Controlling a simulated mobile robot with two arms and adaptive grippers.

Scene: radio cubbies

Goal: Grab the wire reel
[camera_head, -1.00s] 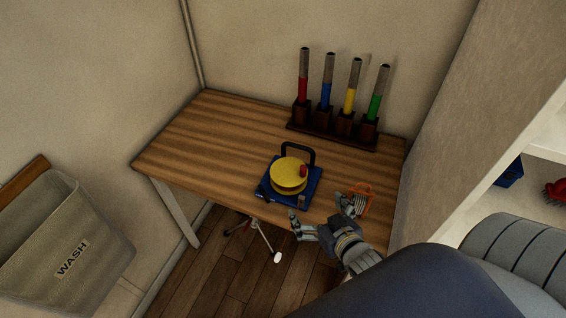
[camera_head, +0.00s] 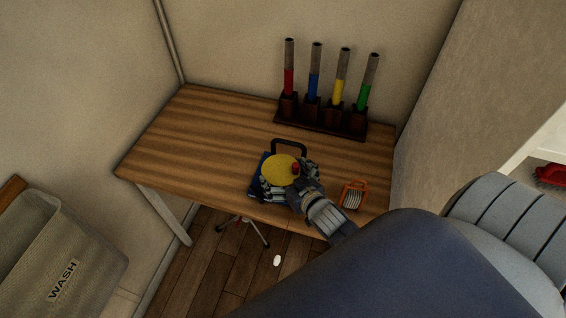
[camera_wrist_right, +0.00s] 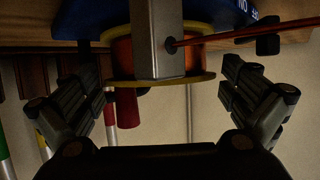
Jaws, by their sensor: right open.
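The wire reel (camera_head: 280,169) has a yellow round top with a red knob, and sits on a blue base with a black handle near the table's front edge. In the right wrist view the reel (camera_wrist_right: 120,57) shows yellow flanges, copper-orange winding and a grey metal post in front. My right gripper (camera_head: 291,183) is open at the reel's near right side. In the wrist view its fingers (camera_wrist_right: 162,75) stand apart, one on each side of the reel, with visible gaps. My left gripper is not in view.
A small orange-framed item (camera_head: 354,195) stands on the table just right of my right gripper. A dark rack (camera_head: 318,120) with coloured tubes stands at the back. The wooden table's left part (camera_head: 175,148) is clear. A grey WASH bin (camera_head: 95,245) is at lower left.

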